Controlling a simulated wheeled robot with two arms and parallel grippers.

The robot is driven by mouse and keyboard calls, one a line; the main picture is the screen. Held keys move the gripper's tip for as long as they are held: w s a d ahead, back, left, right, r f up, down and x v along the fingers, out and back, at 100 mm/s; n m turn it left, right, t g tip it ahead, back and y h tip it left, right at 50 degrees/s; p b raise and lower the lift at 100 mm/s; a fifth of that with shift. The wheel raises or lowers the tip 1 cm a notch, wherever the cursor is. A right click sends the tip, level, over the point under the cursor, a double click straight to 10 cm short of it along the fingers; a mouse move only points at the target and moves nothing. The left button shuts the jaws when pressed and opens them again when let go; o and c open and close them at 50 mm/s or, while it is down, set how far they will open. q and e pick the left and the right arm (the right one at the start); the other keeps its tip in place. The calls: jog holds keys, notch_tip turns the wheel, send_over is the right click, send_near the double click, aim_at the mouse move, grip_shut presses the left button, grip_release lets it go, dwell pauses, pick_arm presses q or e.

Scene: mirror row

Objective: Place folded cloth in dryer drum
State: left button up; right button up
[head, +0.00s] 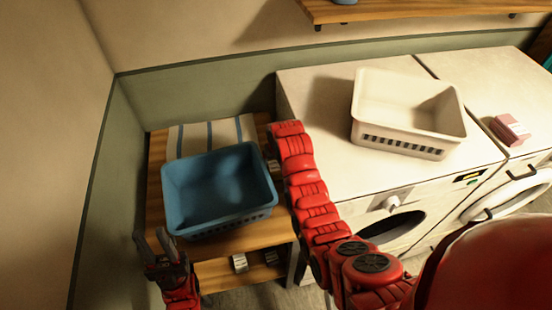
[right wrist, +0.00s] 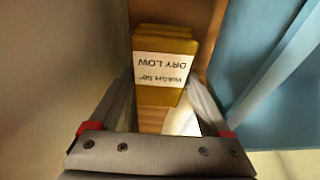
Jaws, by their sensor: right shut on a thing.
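A folded ochre cloth (right wrist: 165,45) with a white label reading "DRY LOW" and "WASH 60°" shows upside down in the right wrist view. My right gripper (right wrist: 160,98) has a finger on each side of it and is shut on it. In the head view my right arm reaches down beside the blue basket; its fingers and the cloth are mostly hidden there. My left gripper (head: 154,243) is open and empty at the lower left. Two white machines stand at right: the near one (head: 310,95) has a dark round opening, the other (head: 490,75) a round door. I cannot tell which is the dryer.
A blue basket (head: 222,222) stands on a wooden shelf unit (head: 155,165) with a striped cloth (head: 228,130) behind it. A white basket (head: 385,138) and a pink folded item (head: 510,130) are on the machine tops. A wall closes the left side.

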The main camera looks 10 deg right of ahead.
jog(key=shift+w+f, duration=0.1)
jog(key=shift+f, duration=0.25)
jog(key=shift+f, duration=0.1)
jog(key=o, duration=1)
jog(key=shift+o, duration=1.2)
jog(key=shift+r, duration=0.2)
